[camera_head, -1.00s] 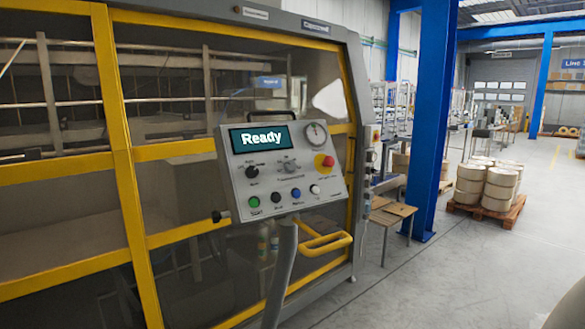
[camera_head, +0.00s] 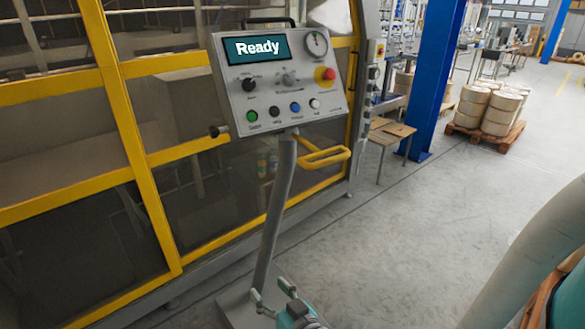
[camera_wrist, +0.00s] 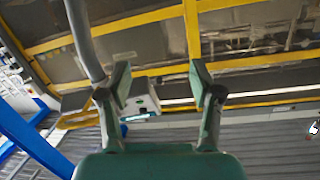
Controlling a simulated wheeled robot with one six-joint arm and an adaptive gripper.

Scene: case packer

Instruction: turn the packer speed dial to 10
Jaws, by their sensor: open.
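The control panel (camera_head: 270,104) stands tilted on a grey post in the head view, its screen (camera_head: 257,49) reading "Ready". A grey dial (camera_head: 289,79) sits in the middle of the panel and a black knob (camera_head: 249,85) is left of it. Their labels are too small to read, so I cannot tell which is the speed dial or its setting. My gripper (camera_head: 273,293) is open and empty, low near the post's foot, well below the panel and touching no control. In the wrist view my gripper (camera_wrist: 162,84) has its fingers apart, with the panel (camera_wrist: 138,100) beyond them.
A red emergency stop (camera_head: 325,74) and a round gauge (camera_head: 315,44) are at the panel's right. Several push buttons line its lower edge. A yellow handle (camera_head: 322,157) juts below it.

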